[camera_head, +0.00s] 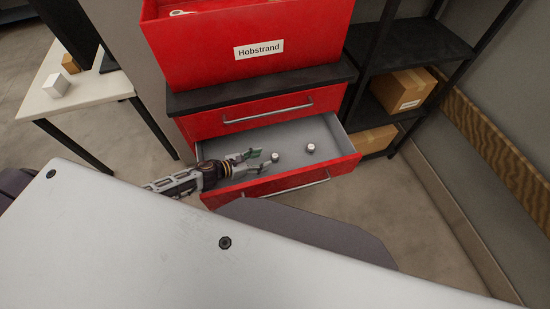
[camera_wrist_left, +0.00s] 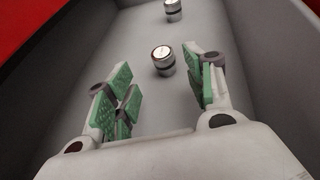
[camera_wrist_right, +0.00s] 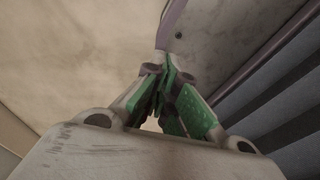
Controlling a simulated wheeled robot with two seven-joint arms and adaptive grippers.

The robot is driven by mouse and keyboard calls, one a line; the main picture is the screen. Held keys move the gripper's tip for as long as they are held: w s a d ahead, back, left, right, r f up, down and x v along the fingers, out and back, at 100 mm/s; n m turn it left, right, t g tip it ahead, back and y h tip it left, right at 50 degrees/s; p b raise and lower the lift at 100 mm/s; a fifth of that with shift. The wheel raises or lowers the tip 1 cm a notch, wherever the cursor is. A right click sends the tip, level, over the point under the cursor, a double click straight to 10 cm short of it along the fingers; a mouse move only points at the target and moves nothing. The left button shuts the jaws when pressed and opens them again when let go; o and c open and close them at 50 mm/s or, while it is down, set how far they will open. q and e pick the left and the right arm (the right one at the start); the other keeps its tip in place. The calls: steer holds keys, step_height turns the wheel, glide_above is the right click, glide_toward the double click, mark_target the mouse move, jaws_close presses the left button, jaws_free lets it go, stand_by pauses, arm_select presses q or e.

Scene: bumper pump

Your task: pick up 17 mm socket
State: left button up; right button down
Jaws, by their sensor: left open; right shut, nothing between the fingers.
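Two small silver sockets lie in the open drawer (camera_head: 322,130) of the red cabinet. The nearer socket (camera_head: 275,157) stands just beyond my left fingertips, and in the left wrist view this socket (camera_wrist_left: 163,60) shows ahead between the fingers, apart from them. The farther socket (camera_head: 310,148) is to its right and shows at the top of the left wrist view (camera_wrist_left: 173,10). I cannot read which one is 17 mm. My left gripper (camera_head: 259,161) is open and empty, inside the drawer. My right gripper (camera_wrist_right: 168,85) is shut and empty, away from the drawer.
A red box labelled Hobstrand (camera_head: 250,45) stands on the cabinet above the drawer. Drawer walls are close around my left gripper. A black shelf (camera_head: 412,42) with a cardboard box (camera_head: 403,90) is at the right. A white table (camera_head: 85,88) is at the left.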

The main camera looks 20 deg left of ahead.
mark_target(275, 158)
arm_select(q)
steer(key=shift+w+d+f, duration=0.1)
steer(key=shift+w+d, duration=0.1)
steer(key=shift+w, duration=0.05)
arm_select(e)
steer(key=shift+a, duration=0.4)
steer(key=shift+d, duration=0.15)
arm_select(q)
steer(key=shift+w+d, duration=0.1)
steer(key=shift+w+d+f, duration=0.1)
steer(key=shift+w+d, duration=0.15)
steer(key=shift+d, duration=0.05)
steer(key=shift+w+d+f+p, duration=0.2)
steer(key=shift+w+d+p, duration=0.2)
steer(key=shift+d, duration=0.1)
steer(key=shift+w+d+f, duration=0.1)
steer(key=shift+w+d, duration=0.1)
steer(key=shift+d, duration=0.05)
steer(key=shift+x, duration=1.1)
arm_select(e)
steer(key=shift+s+r, duration=0.2)
steer(key=shift+r, duration=0.3)
